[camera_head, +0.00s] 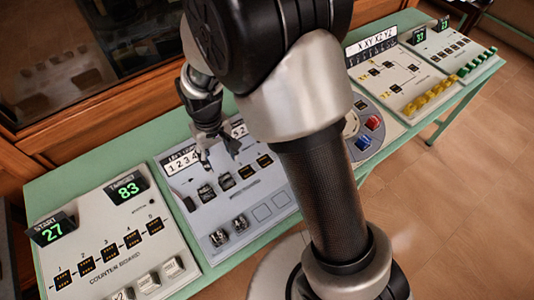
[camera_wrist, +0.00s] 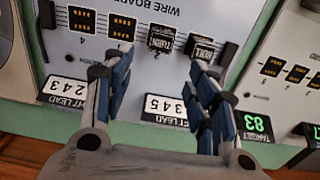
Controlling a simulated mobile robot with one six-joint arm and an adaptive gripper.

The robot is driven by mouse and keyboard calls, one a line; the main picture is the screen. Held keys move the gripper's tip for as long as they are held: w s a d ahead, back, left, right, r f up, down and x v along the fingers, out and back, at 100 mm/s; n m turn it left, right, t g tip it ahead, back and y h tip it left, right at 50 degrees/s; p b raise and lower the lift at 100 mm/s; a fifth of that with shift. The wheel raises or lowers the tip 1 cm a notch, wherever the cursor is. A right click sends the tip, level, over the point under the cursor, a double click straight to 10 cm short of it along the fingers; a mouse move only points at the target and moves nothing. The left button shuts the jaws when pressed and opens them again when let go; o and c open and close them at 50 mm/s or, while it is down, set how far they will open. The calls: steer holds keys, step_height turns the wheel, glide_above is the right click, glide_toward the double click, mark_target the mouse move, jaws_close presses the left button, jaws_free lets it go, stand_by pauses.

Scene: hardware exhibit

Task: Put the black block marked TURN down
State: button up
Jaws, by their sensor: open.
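The black block marked TURN (camera_wrist: 163,38) sits on the wire board (camera_wrist: 140,65) at its second slot, with its lettering upside down in the wrist view. In the head view it shows as a dark block (camera_head: 226,181). My gripper (camera_wrist: 160,62) is open, its two fingers spread to either side of the block's line, and nothing is gripped. In the head view my gripper (camera_head: 219,152) is over the back part of the board. Whether the fingertips reach down beside the block I cannot tell.
Another black block (camera_wrist: 201,48) sits close beside TURN in the first slot. Two empty-looking slots (camera_wrist: 102,22) lie on the other side. Two dark blocks (camera_head: 229,230) lie at the board's front. A counter board (camera_head: 120,262) stands left; other exhibits (camera_head: 385,75) stand right.

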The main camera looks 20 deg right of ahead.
steer(key=s+d+r+m+t, duration=0.1)
steer(key=s+d+r+t, duration=0.1)
steer(key=s+d+r, duration=0.6)
steer(key=s+d+r+m+t, duration=0.15)
steer(key=s+r, duration=0.25)
steer(key=r, duration=0.8)
steer(key=s+d+r+t, duration=0.1)
steer(key=s+d, duration=0.2)
steer(key=s, duration=0.4)
steer(key=shift+s+r+m, duration=0.35)
steer(key=shift+r, duration=0.05)
